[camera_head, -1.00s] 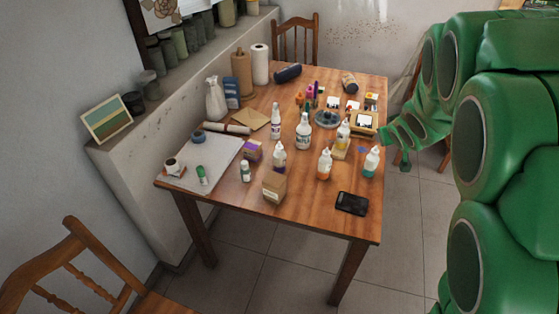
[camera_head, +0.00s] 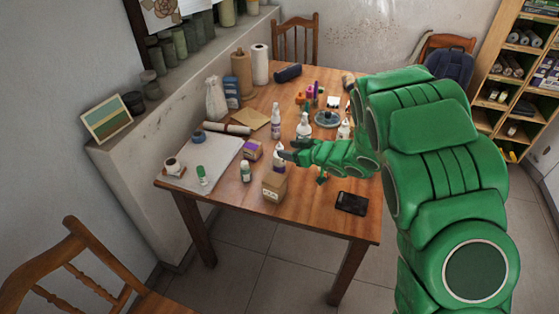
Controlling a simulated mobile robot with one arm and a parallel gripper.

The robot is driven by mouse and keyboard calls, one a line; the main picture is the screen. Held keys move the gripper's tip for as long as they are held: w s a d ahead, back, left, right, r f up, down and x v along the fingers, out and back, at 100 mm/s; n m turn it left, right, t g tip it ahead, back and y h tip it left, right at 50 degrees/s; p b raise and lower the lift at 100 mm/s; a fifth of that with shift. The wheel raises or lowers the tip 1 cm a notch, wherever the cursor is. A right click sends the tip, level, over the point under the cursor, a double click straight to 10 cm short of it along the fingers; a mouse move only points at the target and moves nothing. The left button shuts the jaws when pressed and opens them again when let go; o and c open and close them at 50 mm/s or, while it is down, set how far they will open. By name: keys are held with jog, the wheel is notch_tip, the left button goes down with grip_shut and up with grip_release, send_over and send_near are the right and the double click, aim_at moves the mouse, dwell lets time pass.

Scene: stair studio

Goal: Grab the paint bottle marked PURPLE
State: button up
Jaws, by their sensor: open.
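Several white paint bottles stand on the wooden table (camera_head: 328,218). One bottle (camera_head: 278,157) with a slight purple tint low on its body stands behind a small cardboard box (camera_head: 274,187); its label is too small to read. My gripper (camera_head: 287,151) is open, reaching in from the right, with its fingertips at this bottle's right side. I cannot tell whether they touch it or straddle it. Other white bottles stand farther back (camera_head: 275,121) and just behind my gripper (camera_head: 303,126). My arm hides the bottles to the right.
A small green-labelled bottle (camera_head: 245,172) and a purple-and-tan box (camera_head: 252,150) stand left of the bottle. A black phone (camera_head: 351,203) lies near the front right edge. A spray bottle (camera_head: 215,100) stands by the wall.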

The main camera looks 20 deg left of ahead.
jog(key=shift+x, duration=4)
jog(key=shift+w+d+f, duration=0.15)
jog(key=shift+d, duration=0.05)
grip_shut()
